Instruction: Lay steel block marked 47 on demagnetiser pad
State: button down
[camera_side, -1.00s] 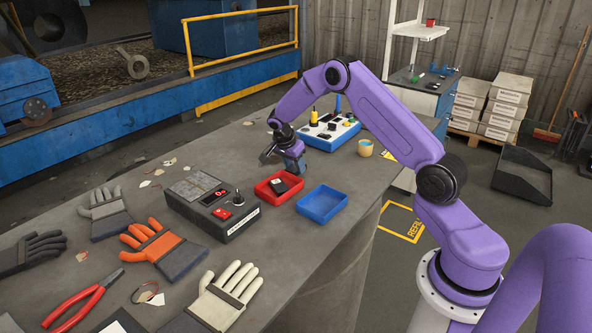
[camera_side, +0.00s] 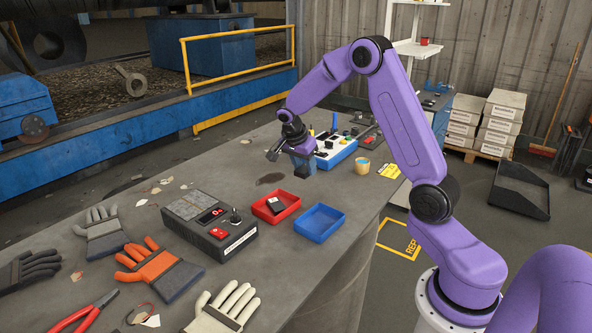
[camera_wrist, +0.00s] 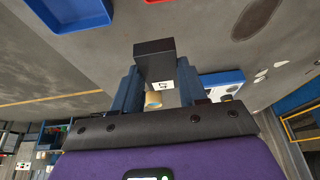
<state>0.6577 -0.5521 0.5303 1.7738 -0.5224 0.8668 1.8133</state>
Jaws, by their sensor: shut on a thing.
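My gripper (camera_side: 301,166) is shut on a dark steel block (camera_wrist: 155,62) and holds it above the bench, behind the red tray. In the wrist view the block sits between the blue fingers, and its white label shows a turned mark that looks like 47. The demagnetiser (camera_side: 210,224) is a dark box at bench centre with a red lit display, a red switch and a knob. Its grey pad (camera_side: 187,204) is bare, to the left of and nearer than my gripper.
A red tray (camera_side: 264,215) holds another dark block with a white label. The blue tray (camera_side: 320,230) beside it is empty. Several gloves and red pliers (camera_side: 88,316) lie at front left. A white-and-blue holder (camera_side: 338,153) and a tan cup (camera_side: 363,164) stand behind.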

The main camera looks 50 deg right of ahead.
jog(key=s+a+r, duration=0.3)
jog(key=s, duration=0.3)
jog(key=w+a+r+n+t+y, duration=0.25)
jog(key=w+a+n, duration=0.25)
jog(key=a+n, duration=0.5)
jog(key=w+a+r+n+t+y, duration=0.2)
jog(key=w+a+r+n, duration=0.2)
jog(key=w+a+n, duration=0.55)
jog(key=m, duration=0.2)
send_near(191, 203)
jog(key=shift+w+a+f+n, duration=0.15)
jog(key=shift+w+f+n, duration=0.1)
jog(key=shift+w+f, duration=0.9)
jog(key=shift+f, duration=1.55)
jog(key=shift+f, duration=0.15)
jog(key=c, duration=0.6)
grip_release()
